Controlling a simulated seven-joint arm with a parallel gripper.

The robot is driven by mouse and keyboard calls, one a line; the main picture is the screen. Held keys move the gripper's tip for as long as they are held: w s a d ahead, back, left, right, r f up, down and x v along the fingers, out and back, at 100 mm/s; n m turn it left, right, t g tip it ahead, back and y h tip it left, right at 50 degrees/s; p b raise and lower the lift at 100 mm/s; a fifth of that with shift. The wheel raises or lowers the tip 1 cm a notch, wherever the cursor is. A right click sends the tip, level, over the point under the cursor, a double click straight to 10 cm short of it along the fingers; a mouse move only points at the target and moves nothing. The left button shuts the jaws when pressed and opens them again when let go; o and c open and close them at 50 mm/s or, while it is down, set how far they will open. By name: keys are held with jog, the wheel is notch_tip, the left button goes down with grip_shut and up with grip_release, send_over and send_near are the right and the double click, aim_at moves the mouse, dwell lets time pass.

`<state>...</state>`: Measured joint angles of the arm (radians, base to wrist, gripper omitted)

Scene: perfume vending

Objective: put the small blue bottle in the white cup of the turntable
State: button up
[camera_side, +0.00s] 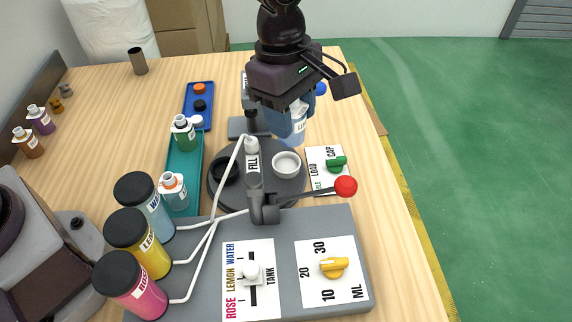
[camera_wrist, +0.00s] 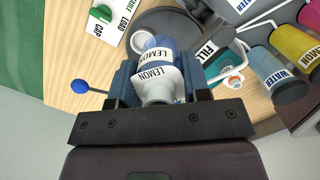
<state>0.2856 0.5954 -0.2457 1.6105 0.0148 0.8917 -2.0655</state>
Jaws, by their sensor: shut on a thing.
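My gripper (camera_wrist: 163,76) is shut on the small blue bottle (camera_wrist: 161,45), one finger on each side. The bottle has a pale neck and white labels reading LEMON. In the side view, the bottle (camera_side: 299,127) hangs below my gripper (camera_side: 288,122), just behind the white cup, and the fingers hide part of it. The white cup (camera_side: 287,163) sits on the right part of the dark round turntable (camera_side: 262,203). In the wrist view, the cup's white rim (camera_wrist: 142,41) shows beside the far end of the bottle, which partly covers it.
The FILL nozzle (camera_side: 252,146) stands over the turntable, left of the cup. A black cup (camera_side: 228,170) is on the turntable's left. The green LOAD/CAP knob (camera_side: 336,163) is on the right. A red-balled lever (camera_side: 345,187) is in front. A teal tray (camera_side: 181,156) holds two bottles.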

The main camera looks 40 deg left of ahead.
jog(key=w+a+f+n, duration=0.1)
jog(key=w+a+n, duration=0.1)
jog(key=w+a, duration=0.3)
notch_tip(320, 180, down, 10)
jog(key=shift+f, duration=0.15)
jog(key=shift+w+f, duration=0.1)
jog(key=shift+f, duration=1.9)
jog(key=o, duration=1)
jog(key=shift+f, duration=0.15)
notch_tip(320, 180, up, 12)
jog(key=a, duration=0.1)
jog(key=shift+s+a+r, duration=0.2)
